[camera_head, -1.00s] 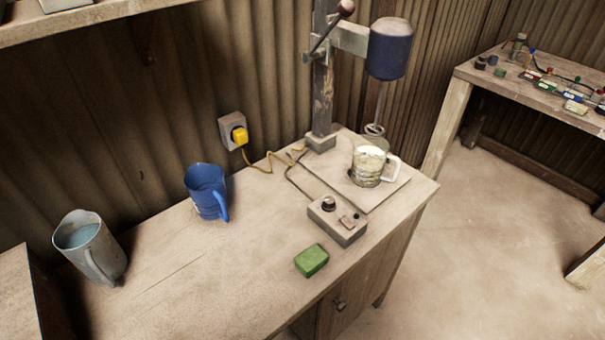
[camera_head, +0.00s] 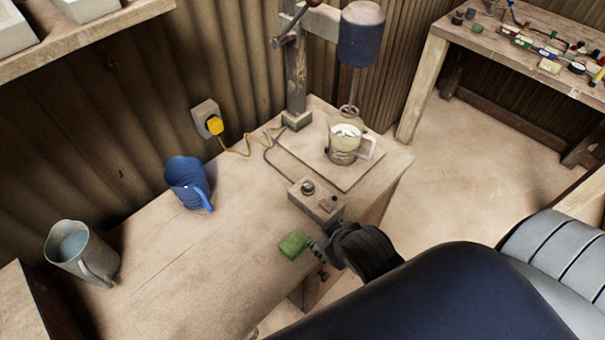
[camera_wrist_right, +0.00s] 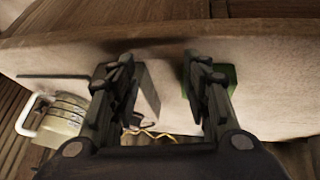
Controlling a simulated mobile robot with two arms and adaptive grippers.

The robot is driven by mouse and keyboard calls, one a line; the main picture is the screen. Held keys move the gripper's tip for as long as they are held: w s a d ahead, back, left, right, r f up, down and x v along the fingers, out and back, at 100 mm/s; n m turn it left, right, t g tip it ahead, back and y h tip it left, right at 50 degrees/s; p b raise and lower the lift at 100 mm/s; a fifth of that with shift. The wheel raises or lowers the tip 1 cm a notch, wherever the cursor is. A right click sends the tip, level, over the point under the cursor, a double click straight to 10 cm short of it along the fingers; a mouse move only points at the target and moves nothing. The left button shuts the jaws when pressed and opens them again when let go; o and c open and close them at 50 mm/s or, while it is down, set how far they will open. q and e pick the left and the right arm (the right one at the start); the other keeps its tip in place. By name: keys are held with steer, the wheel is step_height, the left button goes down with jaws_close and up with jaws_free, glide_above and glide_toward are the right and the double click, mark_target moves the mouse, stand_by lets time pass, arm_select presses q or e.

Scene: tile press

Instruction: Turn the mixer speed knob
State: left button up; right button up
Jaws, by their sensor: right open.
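The grey mixer control box (camera_head: 326,208) sits near the front edge of the bench, with a dark round speed knob (camera_head: 307,187) on top. My right gripper (camera_head: 322,237) is open and empty at the front edge, beside the box and the green block (camera_head: 293,243). In the right wrist view, the spread fingers (camera_wrist_right: 160,75) have the grey box (camera_wrist_right: 148,95) by the left finger and the green block (camera_wrist_right: 231,75) behind the right one. The knob cannot be made out clearly there. My left gripper is not in view.
The mixer (camera_head: 361,38) stands over a jug (camera_head: 343,146) on a board (camera_head: 333,171) behind the box. A blue jug (camera_head: 186,182) and a grey pitcher (camera_head: 80,252) stand to the left. The bench middle (camera_head: 200,245) is clear.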

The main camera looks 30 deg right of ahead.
steer(key=w+a+r+n+t+y, duration=0.15)
steer(key=w+r+n+t, duration=0.4)
steer(key=w+r, duration=0.55)
steer(key=w+a+r+n+t, duration=0.35)
steer(key=w+r+t, duration=0.4)
steer(key=r, duration=0.55)
steer(key=a+r+n+y, duration=0.8)
steer(key=n+y, duration=0.1)
steer(key=n, duration=0.2)
steer(key=s+a+n+g+y, duration=0.5)
steer(key=a+n+g+y, duration=0.45)
steer(key=n, duration=0.85)
steer(key=n+g+h+p, duration=0.1)
steer(key=n+g+h, duration=1)
steer(key=h, duration=0.8)
glide_above(308, 184)
step_height(308, 184, down, 20)
steer(key=n+t, duration=0.1)
step_height(308, 184, down, 8)
steer(key=p, duration=0.3)
steer(key=shift+f, duration=0.8)
